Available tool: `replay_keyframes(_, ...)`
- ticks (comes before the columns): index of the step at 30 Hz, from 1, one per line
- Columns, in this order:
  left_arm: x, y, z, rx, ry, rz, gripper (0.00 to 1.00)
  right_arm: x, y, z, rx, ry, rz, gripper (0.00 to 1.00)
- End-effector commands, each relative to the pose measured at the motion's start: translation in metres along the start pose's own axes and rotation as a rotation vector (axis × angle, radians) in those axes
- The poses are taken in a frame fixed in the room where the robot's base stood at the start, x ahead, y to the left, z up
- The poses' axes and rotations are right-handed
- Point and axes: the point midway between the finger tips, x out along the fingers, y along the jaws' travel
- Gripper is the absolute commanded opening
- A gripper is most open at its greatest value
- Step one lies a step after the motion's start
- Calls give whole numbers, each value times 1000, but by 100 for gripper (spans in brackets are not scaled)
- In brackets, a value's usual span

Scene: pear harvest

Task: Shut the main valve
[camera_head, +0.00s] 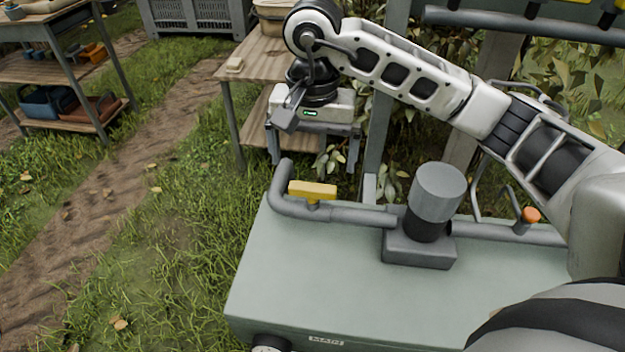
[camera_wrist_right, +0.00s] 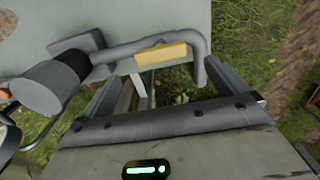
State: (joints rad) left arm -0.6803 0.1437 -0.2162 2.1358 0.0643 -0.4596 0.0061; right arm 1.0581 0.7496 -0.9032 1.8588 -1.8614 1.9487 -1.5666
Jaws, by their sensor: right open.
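The main valve's yellow handle (camera_head: 313,189) sits on a grey pipe (camera_head: 350,214) at the back edge of a grey-green cabinet (camera_head: 330,280). A label reading MAIN (camera_head: 326,341) is on its front. The handle lies roughly in line with the pipe. It also shows in the right wrist view (camera_wrist_right: 162,54), between and beyond the fingers. My right gripper (camera_head: 315,160) is open and empty, fingers pointing down, behind the handle in the head view and apart from it. Its two spread fingers also show in the wrist view (camera_wrist_right: 165,80). My left gripper is out of view.
A grey cylinder (camera_head: 435,203) stands on the pipe right of the handle, with an orange-topped knob (camera_head: 529,215) farther right. A wooden table (camera_head: 258,62) and a grey post (camera_head: 380,130) stand behind. Grass is left of the cabinet.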

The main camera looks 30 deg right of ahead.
Motion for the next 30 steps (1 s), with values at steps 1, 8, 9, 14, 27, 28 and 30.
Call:
replay_keyframes(1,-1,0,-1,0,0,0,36,11,1,1,0,-4,3,98)
replay_keyframes(8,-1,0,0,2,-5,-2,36,49,0,1,-1,-3,1,98)
replay_keyframes(9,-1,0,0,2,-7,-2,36,53,0,1,-1,-3,0,98)
replay_keyframes(14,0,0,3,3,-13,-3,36,63,0,0,-1,-2,-1,98)
replay_keyframes(27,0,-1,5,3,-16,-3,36,64,0,0,-1,-1,-2,56)
replay_keyframes(28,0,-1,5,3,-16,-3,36,64,0,0,-1,-1,-2,53)
replay_keyframes(30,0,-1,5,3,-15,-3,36,64,0,0,-1,-1,-2,53)
